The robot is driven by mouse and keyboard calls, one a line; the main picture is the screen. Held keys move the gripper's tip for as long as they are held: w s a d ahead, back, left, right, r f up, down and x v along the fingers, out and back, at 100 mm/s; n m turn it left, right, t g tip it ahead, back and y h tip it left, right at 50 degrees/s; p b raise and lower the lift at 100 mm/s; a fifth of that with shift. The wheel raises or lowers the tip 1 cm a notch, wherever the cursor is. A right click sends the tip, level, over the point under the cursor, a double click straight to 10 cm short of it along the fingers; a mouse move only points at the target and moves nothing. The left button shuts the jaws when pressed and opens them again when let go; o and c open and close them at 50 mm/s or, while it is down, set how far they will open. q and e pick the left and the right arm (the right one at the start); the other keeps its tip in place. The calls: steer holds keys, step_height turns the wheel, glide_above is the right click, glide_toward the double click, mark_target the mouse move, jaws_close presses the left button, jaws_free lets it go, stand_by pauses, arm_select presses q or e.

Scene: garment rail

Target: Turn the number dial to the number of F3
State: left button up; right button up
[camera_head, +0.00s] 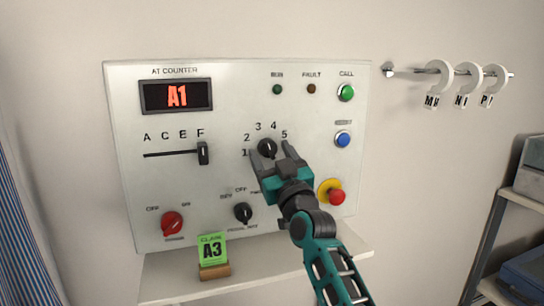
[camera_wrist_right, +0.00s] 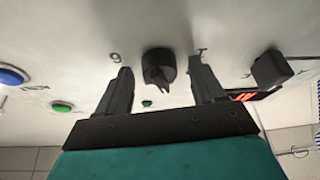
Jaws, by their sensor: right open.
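The number dial (camera_head: 267,148) is a black knob on the white panel, with numbers 1 to 5 visible around it. In the wrist view the dial (camera_wrist_right: 158,66) sits between the two fingers, with gaps on both sides. My right gripper (camera_head: 270,149) is open around the dial; its fingers hide part of the surround. I cannot tell where the dial points. The red display (camera_head: 177,96) reads A1. The letter slider (camera_head: 203,153) stands under F. A green card (camera_head: 212,249) reading A3 stands in a wooden holder on the shelf. My left gripper is not in view.
Below the dial are another black knob (camera_head: 243,213), a red knob (camera_head: 172,223) and a red mushroom button (camera_head: 337,196) on yellow. A green button (camera_head: 346,92) and blue button (camera_head: 343,139) are at the right. A rail (camera_head: 410,71) holds white tagged rings.

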steer(key=v, duration=1.3)
steer(key=shift+b, duration=0.3)
steer(key=s+d+f+m+g+h, duration=0.1)
steer(key=s+d+f+g, duration=0.15)
steer(key=f, duration=0.55)
steer(key=s+d+f+m+g+h, duration=0.1)
steer(key=s+d+f+h, duration=0.15)
steer(key=f, duration=0.45)
steer(key=s+d+f+m+g, duration=0.1)
steer(key=s+f, duration=0.2)
steer(key=f, duration=0.5)
steer(key=s+d+f+m+g+h, duration=0.1)
steer(key=s+d+f+g+h, duration=0.2)
steer(key=s+f, duration=1.2)
steer(key=s+d+g, duration=0.1)
steer(key=d+g, duration=0.1)
steer(key=d, duration=0.2)
steer(key=shift+s+f, duration=0.25)
steer(key=shift+f, duration=0.15)
steer(key=shift+d+g, duration=0.1)
steer(key=shift+g, duration=0.15)
